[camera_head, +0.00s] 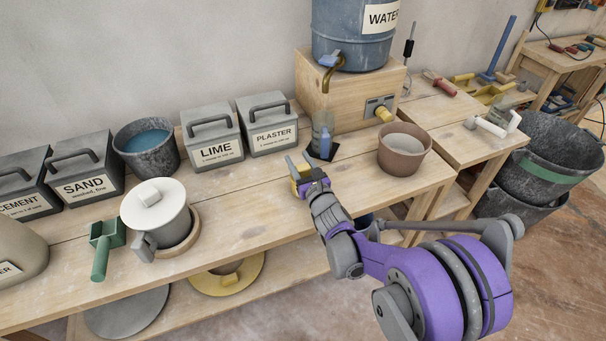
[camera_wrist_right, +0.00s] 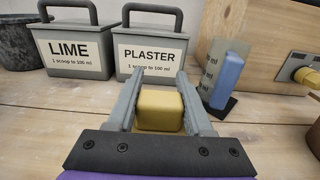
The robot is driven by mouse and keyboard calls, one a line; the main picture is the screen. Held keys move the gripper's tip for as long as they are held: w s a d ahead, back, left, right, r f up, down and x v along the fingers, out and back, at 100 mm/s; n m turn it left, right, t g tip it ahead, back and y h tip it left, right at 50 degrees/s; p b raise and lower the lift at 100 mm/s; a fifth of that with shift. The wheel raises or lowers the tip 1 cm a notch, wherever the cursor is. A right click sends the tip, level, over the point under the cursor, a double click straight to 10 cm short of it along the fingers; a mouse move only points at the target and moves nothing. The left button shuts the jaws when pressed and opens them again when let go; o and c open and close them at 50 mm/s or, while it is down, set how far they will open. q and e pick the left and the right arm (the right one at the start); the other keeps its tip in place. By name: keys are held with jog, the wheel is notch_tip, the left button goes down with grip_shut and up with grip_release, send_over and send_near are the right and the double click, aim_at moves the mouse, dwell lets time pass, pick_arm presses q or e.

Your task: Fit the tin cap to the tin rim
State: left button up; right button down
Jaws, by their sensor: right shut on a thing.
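A grey tin (camera_head: 167,232) with a side handle stands on a round wooden base at the left of the bench. A white cap (camera_head: 165,208) with a square knob lies over its top and hides the rim; I cannot tell whether it is fully seated. My right gripper (camera_head: 300,175) is over the middle of the bench, well right of the tin. In the right wrist view, its fingers (camera_wrist_right: 160,98) are shut on a small yellow block (camera_wrist_right: 160,112). The tin and cap are outside that view. My left gripper is not in view.
Lime (camera_head: 212,136) and plaster (camera_head: 267,125) boxes stand at the back. A green scoop (camera_head: 103,246) lies left of the tin. A brown bucket (camera_head: 404,154) stands to the right. A yellow disc (camera_head: 210,283) lies on the lower shelf. Bench between tin and gripper is clear.

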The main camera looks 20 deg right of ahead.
jog(key=shift+c, duration=1.1)
grip_release()
jog(key=s, duration=0.7)
jog(key=s+d, duration=0.1)
jog(key=s, duration=0.2)
jog(key=shift+s, duration=0.4)
